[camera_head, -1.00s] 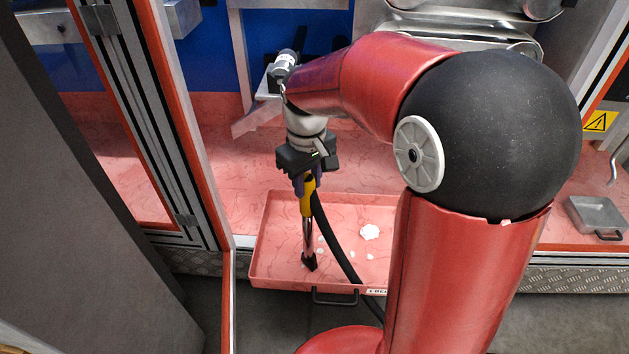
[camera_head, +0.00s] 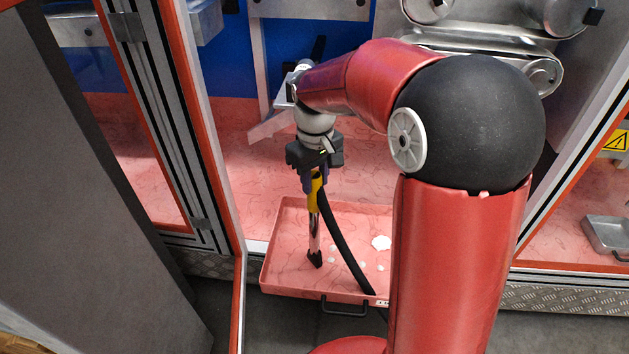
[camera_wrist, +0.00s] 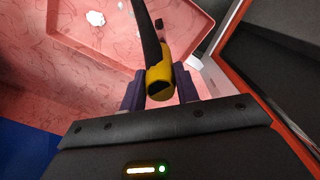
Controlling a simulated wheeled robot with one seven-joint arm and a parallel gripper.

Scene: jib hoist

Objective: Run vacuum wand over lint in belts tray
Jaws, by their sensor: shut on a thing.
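The vacuum wand (camera_head: 315,235) has a yellow grip, a shiny tube and a dark nozzle, and a black hose runs from it. My gripper (camera_head: 314,182) is shut on the yellow grip; the wand also shows in the wrist view (camera_wrist: 159,80) between the purple fingers of my gripper (camera_wrist: 160,92). The wand points down, with its nozzle at the floor of the pink belts tray (camera_head: 275,262); I cannot tell whether it touches. White lint (camera_head: 381,243) lies in the tray right of the wand, one large piece and several small ones. My arm hides the tray's right side.
A metal door frame (camera_head: 200,130) stands close on the left. Metal rollers (camera_head: 480,50) are at the back. A small grey tray (camera_head: 608,233) with a dark handle is at the far right. The pink floor behind the belts tray is mostly open.

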